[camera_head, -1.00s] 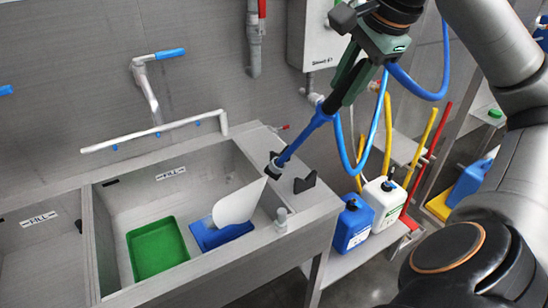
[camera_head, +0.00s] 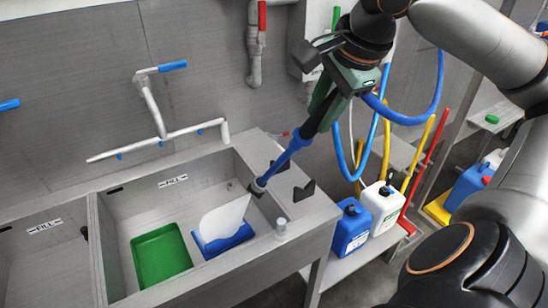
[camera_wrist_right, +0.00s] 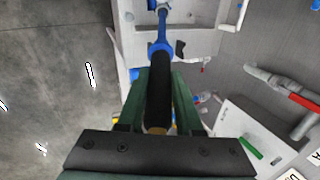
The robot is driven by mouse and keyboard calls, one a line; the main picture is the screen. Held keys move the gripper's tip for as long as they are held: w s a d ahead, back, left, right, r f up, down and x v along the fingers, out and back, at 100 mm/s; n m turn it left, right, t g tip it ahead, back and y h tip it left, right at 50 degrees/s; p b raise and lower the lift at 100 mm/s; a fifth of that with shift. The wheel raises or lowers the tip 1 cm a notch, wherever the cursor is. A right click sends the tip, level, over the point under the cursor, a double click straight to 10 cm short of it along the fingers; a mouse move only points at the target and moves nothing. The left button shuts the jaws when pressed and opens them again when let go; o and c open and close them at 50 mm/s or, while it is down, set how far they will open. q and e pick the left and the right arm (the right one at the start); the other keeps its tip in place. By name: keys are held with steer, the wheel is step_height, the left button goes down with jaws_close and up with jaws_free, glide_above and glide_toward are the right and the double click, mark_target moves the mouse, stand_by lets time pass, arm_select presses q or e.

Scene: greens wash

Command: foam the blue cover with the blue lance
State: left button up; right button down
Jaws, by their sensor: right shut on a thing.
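My right gripper (camera_head: 320,112) is shut on the blue lance (camera_head: 286,160), and its green fingers close around the lance's black grip (camera_wrist_right: 158,98). The lance slants down and left over the right rim of the sink (camera_head: 118,196). A white fan of spray (camera_head: 226,214) spreads from near its dark nozzle (camera_head: 258,186) down to the blue cover (camera_head: 232,243). The cover lies in the right basin, and the fan hides part of it. A green tray-like piece (camera_head: 161,256) lies to its left. My left gripper is not in view.
A white pipe (camera_head: 160,142) runs along the wall behind the sink. Dark holders (camera_head: 304,190) stand on the sink's right ledge. Blue (camera_head: 350,228) and white (camera_head: 381,205) jugs stand right of the sink. A blue hose (camera_head: 420,115) loops behind my right arm.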

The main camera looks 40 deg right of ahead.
steer(key=a, duration=0.6)
steer(key=shift+w, duration=0.45)
stand_by(0.9)
steer(key=c, duration=1.1)
jaws_free()
steer(key=c, duration=0.3)
steer(key=shift+c, duration=0.2)
